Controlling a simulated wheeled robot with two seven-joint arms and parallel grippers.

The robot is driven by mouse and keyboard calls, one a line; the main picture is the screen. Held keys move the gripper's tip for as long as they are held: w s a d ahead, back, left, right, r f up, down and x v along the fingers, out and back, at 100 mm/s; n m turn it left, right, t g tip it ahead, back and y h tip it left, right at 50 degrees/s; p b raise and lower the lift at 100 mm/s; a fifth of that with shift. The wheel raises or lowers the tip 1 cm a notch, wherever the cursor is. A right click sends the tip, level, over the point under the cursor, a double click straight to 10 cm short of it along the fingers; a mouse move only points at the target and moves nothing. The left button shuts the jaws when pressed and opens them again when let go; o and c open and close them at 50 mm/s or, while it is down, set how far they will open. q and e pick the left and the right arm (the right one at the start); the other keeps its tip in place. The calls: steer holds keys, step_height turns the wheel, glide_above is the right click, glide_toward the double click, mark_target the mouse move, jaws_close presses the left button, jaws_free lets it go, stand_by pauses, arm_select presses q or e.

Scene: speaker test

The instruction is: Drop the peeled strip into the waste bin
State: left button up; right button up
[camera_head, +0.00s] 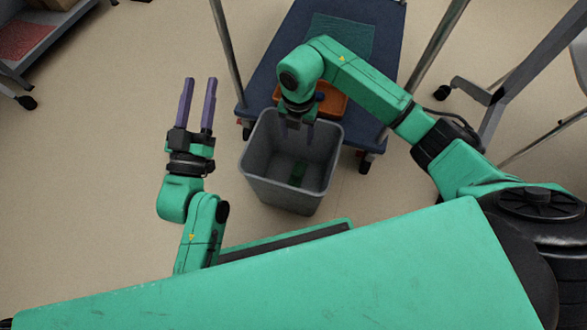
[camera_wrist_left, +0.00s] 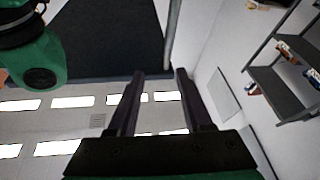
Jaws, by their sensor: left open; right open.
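The grey waste bin (camera_head: 278,195) stands on the floor in the middle of the head view, its mouth open upward. A small dark green patch (camera_head: 298,172) shows inside it, low down; I cannot tell whether this is the peeled strip. I see no strip clearly anywhere else. My right gripper (camera_head: 297,122) points down over the bin's far part and is open; its fingertips are hard to make out against the bin. My left gripper (camera_head: 197,98) is left of the bin, open and empty, and its two bare fingers also show in the left wrist view (camera_wrist_left: 154,90).
A blue cart (camera_head: 275,55) with metal posts stands just behind the bin. An orange tray (camera_head: 335,99) on it is partly hidden by my right arm. A grey shelf cart (camera_head: 40,45) stands at the upper left. The floor left of the bin is clear.

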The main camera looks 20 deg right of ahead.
arm_select(q)
steer(key=s+d+f+g+p, duration=0.1)
steer(key=s+f+g, duration=0.3)
steer(key=f, duration=0.8)
steer(key=n+g+y+p, duration=0.1)
steer(key=g+y, duration=0.1)
steer(key=g, duration=0.2)
glide_toward(249, 178)
steer(key=x, duration=0.4)
steer(key=shift+w+d, duration=0.1)
steer(key=shift+w, duration=0.3)
step_height(249, 178, up, 3)
steer(key=g+p, duration=0.1)
steer(key=p, duration=0.2)
steer(key=shift+r+h+p, duration=0.2)
steer(key=shift+h+p, duration=0.1)
arm_select(e)
step_height(249, 178, up, 14)
steer(key=shift+r, duration=0.2)
